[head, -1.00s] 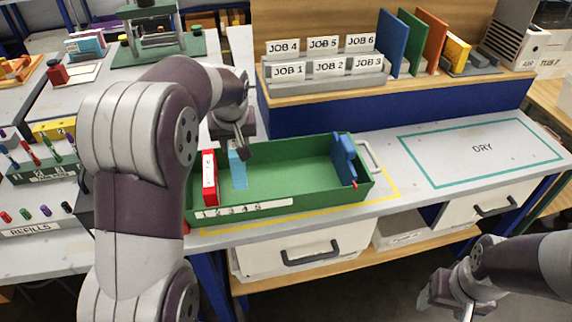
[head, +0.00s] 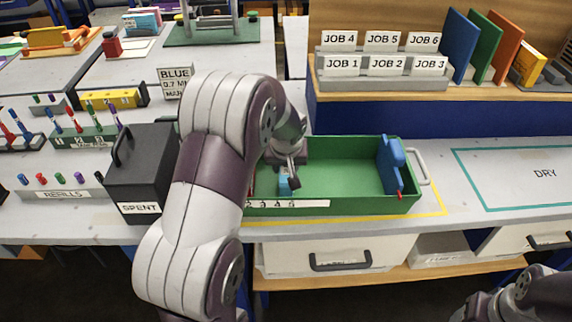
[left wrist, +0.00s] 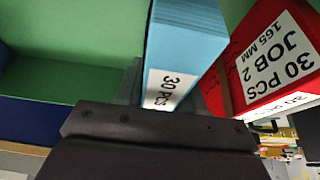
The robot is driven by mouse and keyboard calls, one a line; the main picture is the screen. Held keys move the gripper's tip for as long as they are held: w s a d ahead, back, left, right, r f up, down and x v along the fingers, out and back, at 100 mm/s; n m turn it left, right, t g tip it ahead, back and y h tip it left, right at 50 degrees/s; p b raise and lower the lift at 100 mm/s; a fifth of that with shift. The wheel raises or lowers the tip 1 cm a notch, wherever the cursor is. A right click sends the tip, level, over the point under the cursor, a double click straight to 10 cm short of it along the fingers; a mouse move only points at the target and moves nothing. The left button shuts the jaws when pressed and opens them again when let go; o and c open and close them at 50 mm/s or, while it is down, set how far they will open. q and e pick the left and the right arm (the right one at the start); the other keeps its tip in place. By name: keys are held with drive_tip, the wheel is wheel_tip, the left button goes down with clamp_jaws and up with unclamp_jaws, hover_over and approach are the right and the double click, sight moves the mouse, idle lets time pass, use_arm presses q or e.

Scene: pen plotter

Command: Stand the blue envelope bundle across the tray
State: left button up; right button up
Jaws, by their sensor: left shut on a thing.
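The light blue envelope bundle (head: 285,184) is upright inside the green tray (head: 345,178), toward its left end. My left gripper (head: 293,182) is shut on it. In the left wrist view the blue bundle (left wrist: 187,45) has a white "30 PCS" label and stands between my fingers, which are largely hidden by the gripper body. A red bundle (left wrist: 270,62), labelled "JOB 2", is close to its right there; in the head view my arm mostly hides it. Whether the blue bundle touches the tray floor is unclear. My right gripper (head: 478,306) is low at the right, away from the bench.
A blue block (head: 389,163) stands at the tray's right end. A black "SPENT" box (head: 148,175) is left of my arm. JOB card holders (head: 380,68) and coloured folders (head: 480,45) are on the shelf behind. The tray's middle is clear.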

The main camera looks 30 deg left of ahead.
use_arm(q)
drive_tip(key=shift+f, duration=0.2)
drive_tip(key=o, duration=1.2)
drive_tip(key=shift+c, duration=0.2)
drive_tip(key=shift+r, duration=0.35)
drive_tip(key=p+v, duration=0.1)
drive_tip(key=v, duration=1)
drive_tip(key=shift+s+d+r, duration=0.15)
drive_tip(key=shift+s, duration=0.05)
drive_tip(key=s+d+f+m+g+h, duration=0.1)
drive_tip(key=s+d+f+m, duration=0.2)
drive_tip(key=s, duration=0.5)
drive_tip(key=s+d+f+m+g+h, duration=0.1)
drive_tip(key=s+d+f+m, duration=0.2)
drive_tip(key=s+d+f, duration=0.2)
drive_tip(key=s+d, duration=0.1)
drive_tip(key=s, duration=0.1)
drive_tip(key=shift+s+d+f+g, duration=0.3)
drive_tip(key=shift+s+f, duration=0.05)
drive_tip(key=shift+s, duration=0.05)
